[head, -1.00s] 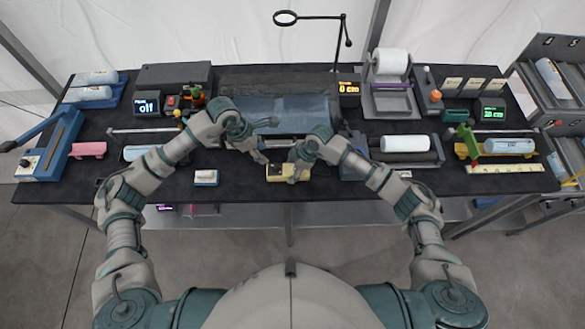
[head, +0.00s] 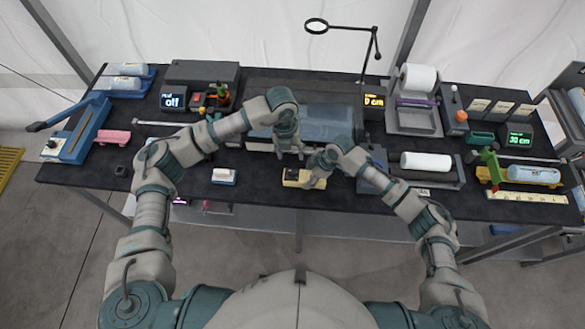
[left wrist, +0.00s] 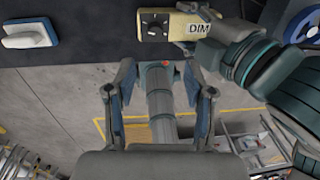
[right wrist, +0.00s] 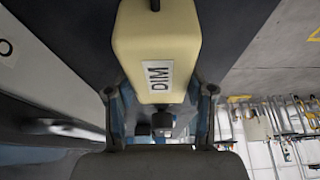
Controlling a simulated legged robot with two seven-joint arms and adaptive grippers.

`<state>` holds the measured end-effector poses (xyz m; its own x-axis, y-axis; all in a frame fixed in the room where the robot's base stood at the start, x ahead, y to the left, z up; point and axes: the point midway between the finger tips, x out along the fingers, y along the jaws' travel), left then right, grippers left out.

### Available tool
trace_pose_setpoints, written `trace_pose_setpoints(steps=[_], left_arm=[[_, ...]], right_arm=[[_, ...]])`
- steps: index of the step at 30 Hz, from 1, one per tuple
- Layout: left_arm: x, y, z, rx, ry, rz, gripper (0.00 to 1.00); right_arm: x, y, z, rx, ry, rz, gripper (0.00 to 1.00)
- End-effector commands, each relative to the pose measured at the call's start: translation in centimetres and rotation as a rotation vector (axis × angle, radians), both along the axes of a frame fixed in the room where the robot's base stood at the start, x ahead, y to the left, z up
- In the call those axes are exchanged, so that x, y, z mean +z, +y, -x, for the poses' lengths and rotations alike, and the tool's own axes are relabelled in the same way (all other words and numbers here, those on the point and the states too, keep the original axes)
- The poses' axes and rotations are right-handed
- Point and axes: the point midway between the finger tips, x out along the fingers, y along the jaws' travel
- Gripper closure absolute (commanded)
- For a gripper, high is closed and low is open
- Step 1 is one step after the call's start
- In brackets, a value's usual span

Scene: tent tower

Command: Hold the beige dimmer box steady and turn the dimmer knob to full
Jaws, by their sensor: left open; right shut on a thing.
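The beige dimmer box (head: 291,182) lies near the front edge of the dark table. In the right wrist view the box (right wrist: 157,35) sits between the fingers (right wrist: 158,93); the knob shows only in part at the top edge. My left gripper (head: 288,150) is open and empty, just behind the box in the head view. Its spread fingers (left wrist: 158,78) are apart from the knob.
A white-topped block (head: 223,175) lies left of the box. A clear, bluish case (head: 327,122) stands behind my grippers. A roller tray with a white roll (head: 426,162) lies to the right. Bare table (head: 262,178) shows between the white-topped block and the box.

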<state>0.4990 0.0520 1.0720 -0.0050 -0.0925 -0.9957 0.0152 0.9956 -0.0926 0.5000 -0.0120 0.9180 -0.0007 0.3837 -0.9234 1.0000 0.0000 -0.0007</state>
Motion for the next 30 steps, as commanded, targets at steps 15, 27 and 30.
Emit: trace_pose_setpoints(steps=[15,27,30], left_arm=[[-0.8,-0.6,-0.2,0.477,0.020,-0.096,0.47],[-8.7,-0.6,-0.2,0.475,0.020,-0.095,0.47],[-10.0,-0.6,-0.2,0.475,0.020,-0.094,0.47]], right_arm=[[-0.1,0.0,0.0,0.000,0.001,0.002,0.86],[-0.1,0.0,0.0,0.000,0.001,0.001,0.86],[-0.1,0.0,0.0,0.000,0.001,0.001,0.86]])
